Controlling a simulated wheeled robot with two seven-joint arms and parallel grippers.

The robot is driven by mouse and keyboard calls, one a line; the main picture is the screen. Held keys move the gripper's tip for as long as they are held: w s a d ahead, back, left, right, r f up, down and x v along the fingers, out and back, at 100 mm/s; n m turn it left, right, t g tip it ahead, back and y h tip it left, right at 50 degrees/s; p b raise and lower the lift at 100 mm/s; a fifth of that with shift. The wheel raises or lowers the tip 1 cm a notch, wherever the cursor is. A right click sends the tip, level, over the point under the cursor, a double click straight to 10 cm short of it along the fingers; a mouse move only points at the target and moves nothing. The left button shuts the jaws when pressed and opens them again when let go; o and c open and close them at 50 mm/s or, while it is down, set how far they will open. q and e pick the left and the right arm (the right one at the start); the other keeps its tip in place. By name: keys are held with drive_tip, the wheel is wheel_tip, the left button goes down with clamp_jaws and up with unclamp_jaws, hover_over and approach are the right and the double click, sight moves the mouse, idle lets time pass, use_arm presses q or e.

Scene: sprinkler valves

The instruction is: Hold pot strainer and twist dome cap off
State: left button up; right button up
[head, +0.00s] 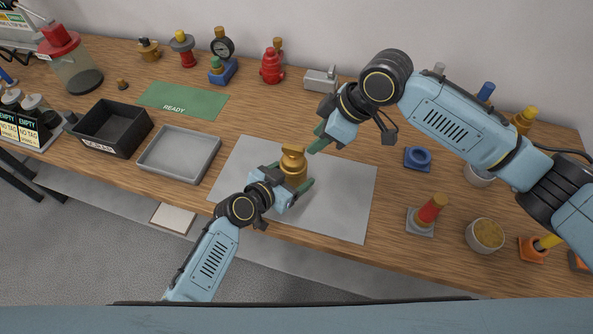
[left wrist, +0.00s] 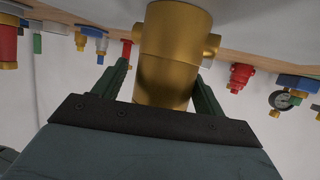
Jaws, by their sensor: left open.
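The brass pot strainer (head: 293,172) stands upright on the grey mat, with its domed cap (head: 292,150) on top. My left gripper (head: 290,188) is low at its near side, with its green fingers to either side of the body. In the left wrist view the brass body (left wrist: 168,65) shows upside down between the two open fingers, with a small gap beside it. My right gripper (head: 318,141) is just to the right of the cap and apart from it. Its fingers overlap in the view, so its opening is unclear.
The grey mat (head: 340,205) is otherwise clear. A grey tray (head: 180,153), a black bin (head: 112,127) and a green READY mat (head: 184,100) lie to the left. Several valves and gauges line the back. A red valve (head: 432,209) and a bowl (head: 485,236) stand at the right.

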use_arm(q)
drive_tip(key=shift+x, duration=0.95)
drive_tip(key=c, duration=1.2)
drive_tip(key=o, duration=0.7)
drive_tip(key=c, duration=0.4)
drive_tip(key=shift+f, duration=0.1)
use_arm(e)
drive_tip(key=shift+c, duration=0.2)
